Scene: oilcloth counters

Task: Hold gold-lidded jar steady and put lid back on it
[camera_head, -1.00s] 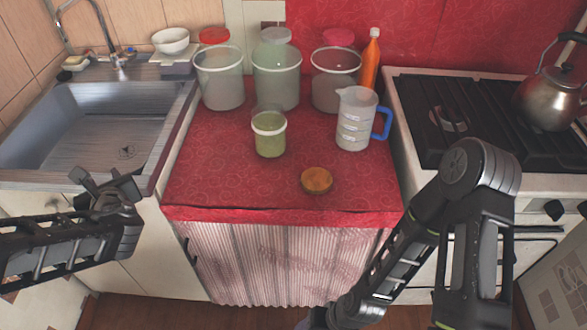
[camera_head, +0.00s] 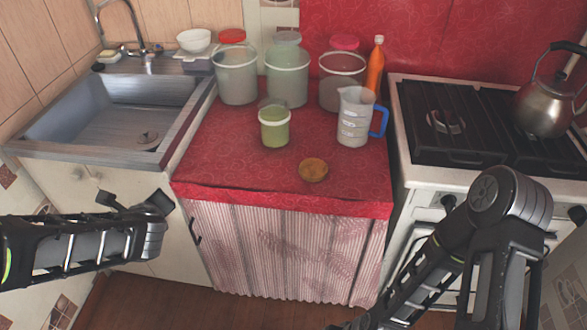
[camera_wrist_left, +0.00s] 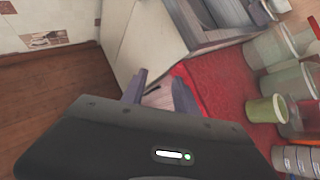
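The small green jar (camera_head: 275,130) has a pale rim and stands upright and open on the red counter. It also shows at the right of the left wrist view (camera_wrist_left: 265,109). The round gold-brown lid (camera_head: 313,170) lies flat on the counter, in front of the jar and to its right, apart from it. My left gripper (camera_head: 135,200) is low, left of the counter's front edge and well away from the jar. In the left wrist view its fingers (camera_wrist_left: 159,88) are spread with nothing between them. My right arm is at the lower right; its gripper is out of view.
Three large canisters (camera_head: 287,80) stand behind the jar, with an orange bottle (camera_head: 376,68). A measuring jug (camera_head: 353,122) with a blue handle is right of the jar. The sink (camera_head: 105,110) is left; the stove (camera_head: 470,120) with a kettle (camera_head: 545,105) is right. Counter around the lid is clear.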

